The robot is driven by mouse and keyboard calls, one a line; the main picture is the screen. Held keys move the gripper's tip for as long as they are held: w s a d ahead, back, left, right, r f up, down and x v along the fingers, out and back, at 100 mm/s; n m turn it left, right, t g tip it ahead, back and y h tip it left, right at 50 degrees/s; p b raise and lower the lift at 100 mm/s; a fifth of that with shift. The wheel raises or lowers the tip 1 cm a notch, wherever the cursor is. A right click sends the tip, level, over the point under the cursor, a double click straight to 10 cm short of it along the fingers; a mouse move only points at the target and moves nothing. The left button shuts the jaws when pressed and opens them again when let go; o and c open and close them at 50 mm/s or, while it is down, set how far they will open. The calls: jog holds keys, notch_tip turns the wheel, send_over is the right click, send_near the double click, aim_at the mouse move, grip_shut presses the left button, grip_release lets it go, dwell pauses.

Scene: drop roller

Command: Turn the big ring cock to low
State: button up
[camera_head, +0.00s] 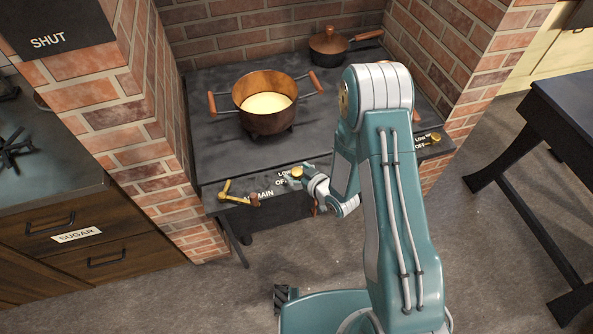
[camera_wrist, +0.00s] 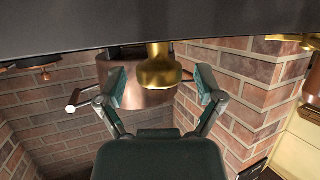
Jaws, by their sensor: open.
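A brass cock (camera_head: 297,172) sits on the front edge of the dark stove, beside LOW and OFF labels. It is the one nearest the big pot; its pointing direction is too small to read. My gripper (camera_head: 291,181) is right at this cock in the head view and partly covers its labels. In the wrist view, my gripper (camera_wrist: 160,84) is open, with the brass cock (camera_wrist: 158,72) between its two fingers. A gap shows on each side, so the fingers look apart from it.
A copper pot (camera_head: 265,120) with pale contents stands on the stove (camera_head: 215,150). A lidded pan (camera_head: 330,42) is behind. A brass MAIN lever (camera_head: 228,192) is left along the edge, another LOW/OFF cock (camera_head: 435,137) right. Brick walls (camera_head: 125,95) flank the stove.

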jog(key=shift+w+a+f, duration=0.1)
jog(key=shift+w+a, duration=0.05)
jog(key=c, duration=1.1)
jog(key=shift+c, duration=0.2)
jog(key=shift+m, duration=0.3)
jog(key=m+t+h, duration=0.2)
jog(key=m+h, duration=0.1)
jog(key=h, duration=0.1)
jog(key=shift+a+m+h, duration=0.1)
jog(key=shift+m+h, duration=0.3)
jog(key=m+h, duration=0.5)
jog(key=h, duration=0.1)
jog(key=shift+t, duration=0.4)
jog(key=shift+m, duration=0.3)
